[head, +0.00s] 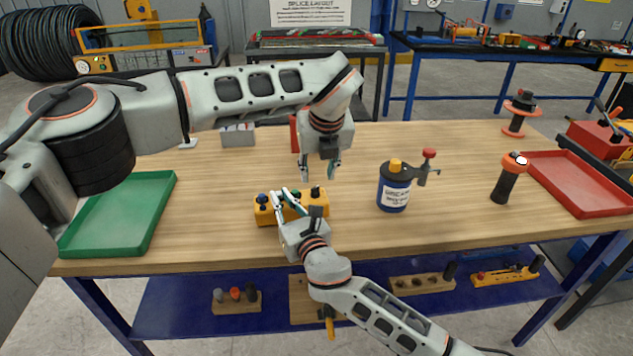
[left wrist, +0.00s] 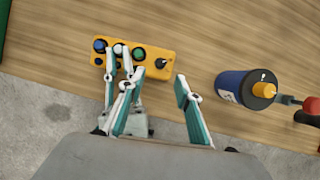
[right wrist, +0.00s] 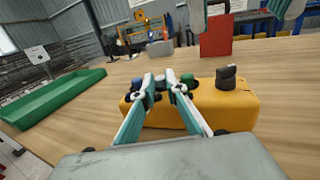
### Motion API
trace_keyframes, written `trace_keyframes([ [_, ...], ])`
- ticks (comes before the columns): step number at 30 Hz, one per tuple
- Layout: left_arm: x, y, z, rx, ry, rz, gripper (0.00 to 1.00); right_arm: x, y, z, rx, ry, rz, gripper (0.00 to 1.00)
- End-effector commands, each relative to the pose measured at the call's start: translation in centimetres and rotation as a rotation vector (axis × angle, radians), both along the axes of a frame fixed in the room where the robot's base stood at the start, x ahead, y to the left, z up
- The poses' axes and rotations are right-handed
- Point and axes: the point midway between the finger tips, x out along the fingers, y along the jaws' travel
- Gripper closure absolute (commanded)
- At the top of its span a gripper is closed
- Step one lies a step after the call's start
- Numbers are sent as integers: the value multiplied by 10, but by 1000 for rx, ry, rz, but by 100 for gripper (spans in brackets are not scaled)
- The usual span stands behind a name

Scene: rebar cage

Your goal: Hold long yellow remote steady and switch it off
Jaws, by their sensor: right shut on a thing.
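The long yellow remote (head: 316,208) lies on the table near its front edge. It has a blue knob at its left end, a green button near the middle and a black rotary switch (right wrist: 226,77) at its right end. My right gripper (head: 280,196) is shut on the remote from the front, left of its middle; its fingertips (right wrist: 167,82) hide part of the top. My left gripper (head: 320,172) is open and empty above and behind the remote's right end. In the left wrist view its fingers (left wrist: 160,80) stand apart, with the switch (left wrist: 162,64) just beyond them.
A blue canister (head: 394,188) with a yellow cap stands right of the remote. A black and orange cylinder (head: 508,180) and a red tray (head: 572,185) are further right. A green tray (head: 118,215) lies at left. A red block (right wrist: 216,36) stands behind the remote.

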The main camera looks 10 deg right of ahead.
Motion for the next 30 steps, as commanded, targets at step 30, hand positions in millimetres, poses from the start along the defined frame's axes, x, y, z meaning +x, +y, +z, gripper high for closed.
trace_keyframes([
  [30,-16,-1,38,0,1,2,66,0,0,0,-1,0,-1,68],
])
